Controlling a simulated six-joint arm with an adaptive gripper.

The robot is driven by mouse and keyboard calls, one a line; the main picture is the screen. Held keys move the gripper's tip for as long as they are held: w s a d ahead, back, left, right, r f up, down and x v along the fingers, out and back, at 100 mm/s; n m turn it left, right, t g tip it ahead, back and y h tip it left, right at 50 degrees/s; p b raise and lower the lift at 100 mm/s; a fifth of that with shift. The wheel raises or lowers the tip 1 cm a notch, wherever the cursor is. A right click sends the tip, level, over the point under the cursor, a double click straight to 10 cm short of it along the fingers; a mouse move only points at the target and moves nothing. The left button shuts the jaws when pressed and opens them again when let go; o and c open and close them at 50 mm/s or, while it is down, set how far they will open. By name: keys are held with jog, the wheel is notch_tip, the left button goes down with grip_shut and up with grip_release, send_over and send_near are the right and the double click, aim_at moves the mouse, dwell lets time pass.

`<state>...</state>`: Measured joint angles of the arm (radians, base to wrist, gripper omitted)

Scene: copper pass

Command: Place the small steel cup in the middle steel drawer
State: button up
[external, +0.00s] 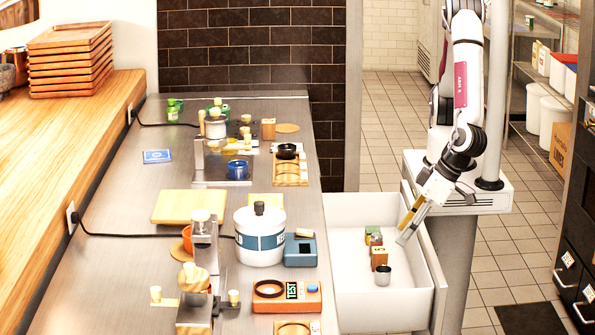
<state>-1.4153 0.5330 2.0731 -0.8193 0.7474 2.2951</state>
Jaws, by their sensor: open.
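The cup is near the drawer's front panel. I cannot tell from this view which drawer of the stack it is. My gripper (405,237) reaches down over the drawer's right part, behind the cup in the view and apart from it. It is open, with one finger side looking yellow, and nothing clearly shows between the fingers.
A brown block (379,257) and a greenish item (373,236) sit in the drawer behind the cup. The drawer's left side is bare. The counter (150,225) holds a white pot (260,236), an orange device (287,296) and a cutting board (190,206).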

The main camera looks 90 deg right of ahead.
jog(key=shift+v, duration=1.1)
jog(key=shift+w, duration=0.1)
jog(key=w+d+r+g, duration=0.1)
jog(key=w+d+r, duration=0.5)
jog(key=d, duration=0.4)
jog(key=w+d+r+g, duration=0.1)
jog(key=w+d+r, duration=0.4)
jog(key=d+r, duration=0.3)
jog(key=s+d+r, duration=0.2)
jog(key=d, duration=0.5)
jog(key=s+d+r+n+t, duration=0.1)
jog(key=s+d+r, duration=0.2)
jog(key=d, duration=0.5)
jog(key=s+d+r+n+y, duration=0.1)
jog(key=s+d+r, duration=0.1)
jog(key=d, duration=0.5)
jog(key=shift+s+d+r+t, duration=0.25)
jog(key=shift+d+r+t, duration=0.1)
jog(key=shift+r+t, duration=0.1)
